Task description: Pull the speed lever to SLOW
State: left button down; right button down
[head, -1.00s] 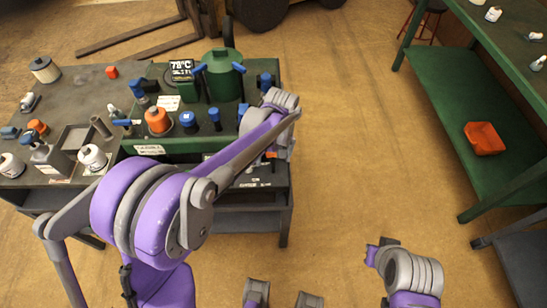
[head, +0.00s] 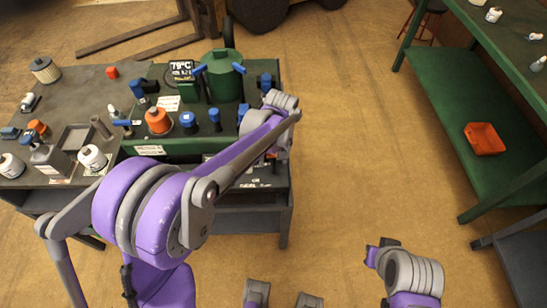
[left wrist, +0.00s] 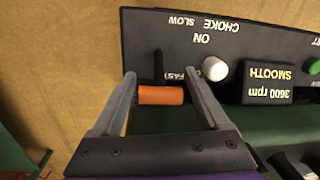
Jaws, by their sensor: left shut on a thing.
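In the left wrist view a black control panel (left wrist: 235,35) carries upside-down labels SLOW, FAST, ON and CHOKE. The speed lever's orange grip (left wrist: 160,95) lies crosswise below a dark slot, near the partly hidden FAST label. My left gripper (left wrist: 160,82) has one finger at each end of this grip and is shut on it. The SLOW label lies farther off, toward the top of the view. In the head view my left forearm and wrist hide the lever and fingertips. My right arm shows at the bottom right; its fingers cannot be made out.
In the left wrist view a white knob (left wrist: 215,69) stands close to the right finger, beside a 3600 rpm SMOOTH display (left wrist: 268,84). In the head view a green tank (head: 222,75) and several blue-topped parts crowd the bench. Open floor (head: 370,140) lies right of the bench.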

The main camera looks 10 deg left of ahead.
aim_at(273, 168)
pick_arm(q)
jog(key=shift+d, duration=0.1)
jog(key=shift+s+d+r+t+y, duration=0.15)
jog(key=shift+s+t, duration=0.15)
jog(key=shift+t, duration=0.25)
jog(key=shift+s+d+r+t+y, duration=0.15)
jog(key=shift+s+t, duration=0.15)
jog(key=shift+t, duration=0.25)
jog(key=s+t, duration=0.1)
jog(key=t, duration=0.1)
jog(key=shift+s+t+y+b, duration=0.1)
jog(key=shift+t+y+b, duration=0.2)
jog(key=shift+y, duration=0.1)
jog(key=shift+s+d+f+t+y+b, duration=0.15)
jog(key=shift+s+t+b, duration=0.15)
jog(key=shift+t, duration=0.3)
jog(key=shift+s+d+r+t+y+b, duration=0.15)
jog(key=shift+s+t+b, duration=0.1)
jog(key=shift+t, duration=0.35)
jog(key=shift+s+f+t+y+b, duration=0.2)
jog(key=shift+s+t+b, duration=0.15)
jog(key=shift+t, duration=0.2)
jog(key=shift+s+f+t+y+b, duration=0.1)
jog(key=shift+s+t+y+b, duration=0.1)
jog(key=shift+t+b, duration=0.25)
jog(key=shift+r, duration=0.1)
